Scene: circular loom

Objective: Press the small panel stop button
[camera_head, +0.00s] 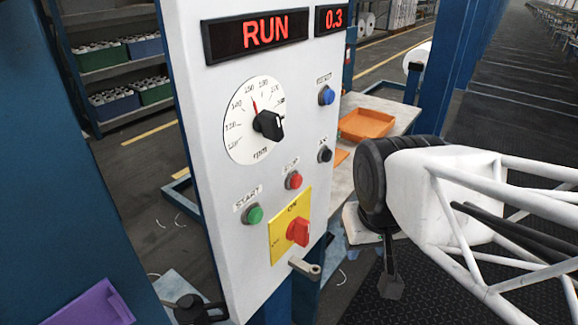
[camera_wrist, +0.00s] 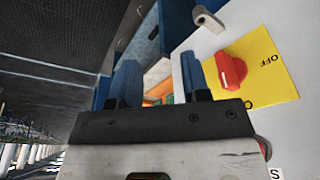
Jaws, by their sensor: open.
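The small stop button (camera_head: 293,180) is a red round push button under a STOP label on the white control panel (camera_head: 215,205). It sits right of the green start button (camera_head: 254,215) and above the yellow plate (camera_head: 277,240) with its red rotary switch (camera_head: 298,231). My gripper (camera_head: 390,285) hangs to the right of the panel, apart from the button. In the wrist view, my gripper (camera_wrist: 160,75) is open with two separate fingers and nothing between them. The red switch (camera_wrist: 231,70) shows right of the fingers there; the stop button is mostly hidden behind the gripper body.
The panel display (camera_head: 264,33) reads RUN. A black dial knob (camera_head: 268,124), a blue button (camera_head: 326,95) and a black button (camera_head: 324,154) are on the panel. A grey lever (camera_head: 305,268) juts out below. An orange tray (camera_head: 366,124) lies behind on a table.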

